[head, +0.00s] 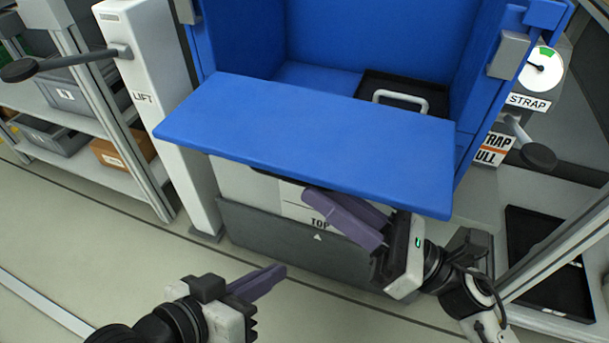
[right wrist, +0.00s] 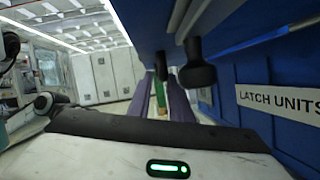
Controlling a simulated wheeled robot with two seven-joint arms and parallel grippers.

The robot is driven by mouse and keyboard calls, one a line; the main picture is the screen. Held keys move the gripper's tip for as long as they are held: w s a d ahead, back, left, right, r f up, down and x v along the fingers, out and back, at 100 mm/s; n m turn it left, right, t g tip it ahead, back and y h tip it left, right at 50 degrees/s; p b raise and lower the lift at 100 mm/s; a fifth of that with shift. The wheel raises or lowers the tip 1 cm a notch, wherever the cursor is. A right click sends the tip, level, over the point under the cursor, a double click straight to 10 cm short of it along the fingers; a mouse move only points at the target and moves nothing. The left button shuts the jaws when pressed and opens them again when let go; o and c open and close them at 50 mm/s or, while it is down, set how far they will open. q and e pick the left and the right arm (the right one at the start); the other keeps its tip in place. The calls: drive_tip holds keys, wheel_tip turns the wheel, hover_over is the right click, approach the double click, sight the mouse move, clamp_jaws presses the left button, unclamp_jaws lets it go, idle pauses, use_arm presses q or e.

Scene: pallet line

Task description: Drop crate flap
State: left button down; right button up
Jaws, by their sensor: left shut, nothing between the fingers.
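The blue crate (head: 350,30) stands at the top of the head view. Its blue flap (head: 310,140) juts out from the front toward me, tilted out and clear of the upright. My right gripper (head: 338,217) is below the flap near its right front edge, its purple fingers apart with nothing seen between them. They also show in the right wrist view (right wrist: 161,105), beside a blue face with a "LATCH UNITS" label (right wrist: 280,98). Whether the right gripper touches the flap is unclear. My left gripper (head: 262,283) is shut and empty, low in front of the crate.
A black tray with a pale handle (head: 405,98) lies inside the crate. A white LIFT post (head: 150,80) with a lever stands left, a STRAP gauge (head: 541,68) right. Shelves with bins (head: 70,97) stand far left. Floor at lower left is clear.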

drive_tip(key=v, duration=0.5)
drive_tip(key=shift+s+d, duration=0.15)
